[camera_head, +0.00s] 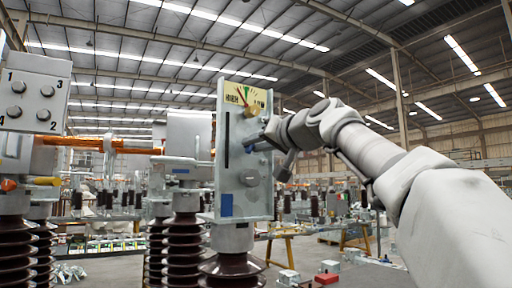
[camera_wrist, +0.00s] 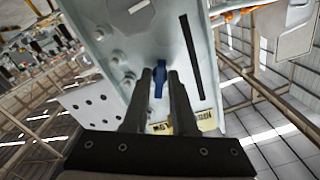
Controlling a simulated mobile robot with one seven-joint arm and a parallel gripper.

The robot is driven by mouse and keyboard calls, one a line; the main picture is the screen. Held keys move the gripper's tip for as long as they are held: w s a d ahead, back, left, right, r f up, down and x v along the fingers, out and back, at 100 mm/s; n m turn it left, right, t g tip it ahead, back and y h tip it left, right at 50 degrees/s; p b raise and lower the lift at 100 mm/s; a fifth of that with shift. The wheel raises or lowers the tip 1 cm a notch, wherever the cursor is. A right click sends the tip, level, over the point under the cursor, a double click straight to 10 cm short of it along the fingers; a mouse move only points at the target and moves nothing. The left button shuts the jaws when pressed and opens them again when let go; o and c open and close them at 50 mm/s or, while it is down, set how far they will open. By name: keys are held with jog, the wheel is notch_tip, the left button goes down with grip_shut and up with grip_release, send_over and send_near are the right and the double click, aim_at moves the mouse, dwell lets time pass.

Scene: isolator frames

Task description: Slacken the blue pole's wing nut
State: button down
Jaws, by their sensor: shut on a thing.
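A tall pale grey panel (camera_head: 240,160) stands on a dark ribbed insulator (camera_head: 235,270), with a dial label at its top and a blue patch (camera_head: 226,205) low on its face. A small blue wing nut (camera_wrist: 160,82) sits on the panel face. In the head view a bit of blue (camera_head: 262,146) shows at the panel, mostly hidden by my gripper (camera_head: 258,143). In the wrist view my gripper (camera_wrist: 162,90) has its two dark fingers on either side of the wing nut, shut on it. The nut's base is partly hidden between the fingers.
A numbered grey box (camera_head: 35,95) and an orange bar (camera_head: 125,145) stand to the left. More ribbed insulators (camera_head: 185,245) are behind the panel's left. A long dark slot and several bolts lie near the nut.

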dwell(0.4)
jog(key=c, duration=0.7)
grip_release()
jog(key=b+v, duration=0.3)
jog(key=v, duration=1.4)
jog(key=shift+s+d, duration=0.15)
jog(key=shift+d, duration=0.05)
